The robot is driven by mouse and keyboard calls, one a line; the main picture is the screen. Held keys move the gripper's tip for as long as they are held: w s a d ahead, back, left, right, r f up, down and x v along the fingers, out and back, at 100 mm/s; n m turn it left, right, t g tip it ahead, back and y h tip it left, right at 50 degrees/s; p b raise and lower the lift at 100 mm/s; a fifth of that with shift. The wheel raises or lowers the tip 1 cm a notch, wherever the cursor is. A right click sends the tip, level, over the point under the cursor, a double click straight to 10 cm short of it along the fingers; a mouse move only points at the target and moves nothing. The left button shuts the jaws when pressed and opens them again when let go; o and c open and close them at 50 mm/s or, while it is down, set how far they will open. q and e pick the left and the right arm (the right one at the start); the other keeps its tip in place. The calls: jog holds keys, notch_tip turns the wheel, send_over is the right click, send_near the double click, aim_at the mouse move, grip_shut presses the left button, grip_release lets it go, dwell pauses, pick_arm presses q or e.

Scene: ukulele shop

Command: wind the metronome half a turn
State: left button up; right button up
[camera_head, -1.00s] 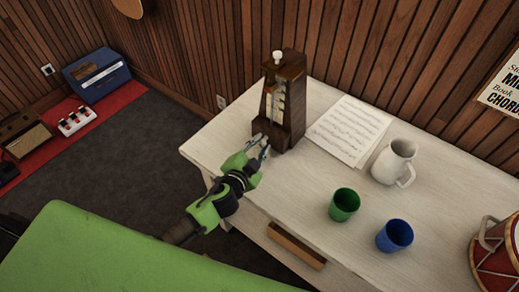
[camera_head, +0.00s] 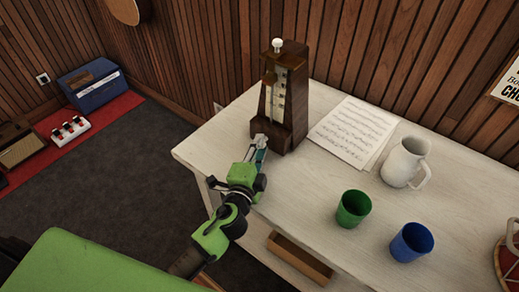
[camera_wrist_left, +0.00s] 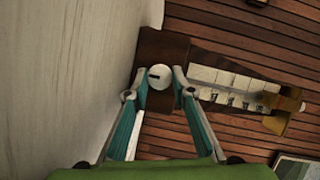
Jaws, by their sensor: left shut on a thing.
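The metronome (camera_head: 283,103) is a dark wooden tapered case with a pale scale, a pendulum and a white knob on top. It stands upright near the table's back left corner. In the left wrist view its dark body (camera_wrist_left: 160,48) shows sideways, with a round white slotted winding knob (camera_wrist_left: 159,77) low on it. My left gripper (camera_head: 258,142) reaches the case's lower front from the near side. In the left wrist view its fingertips (camera_wrist_left: 161,88) flank the knob and are shut on it. In the head view the gripper hides this knob. My right gripper is in neither view.
Sheet music (camera_head: 352,132) lies right of the metronome on the pale table (camera_head: 310,195). A white pitcher (camera_head: 402,164), a green cup (camera_head: 353,208) and a blue cup (camera_head: 410,242) stand farther right. A wooden wall is close behind.

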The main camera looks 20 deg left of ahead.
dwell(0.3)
pick_arm(q)
jog(key=o, duration=1.1)
jog(key=shift+s, duration=0.15)
jog(key=s, duration=0.4)
jog(key=s+r, duration=0.1)
jog(key=s, duration=0.6)
jog(key=shift+s+d+r, duration=0.15)
jog(key=shift+s+d, duration=0.05)
jog(key=shift+s, duration=0.15)
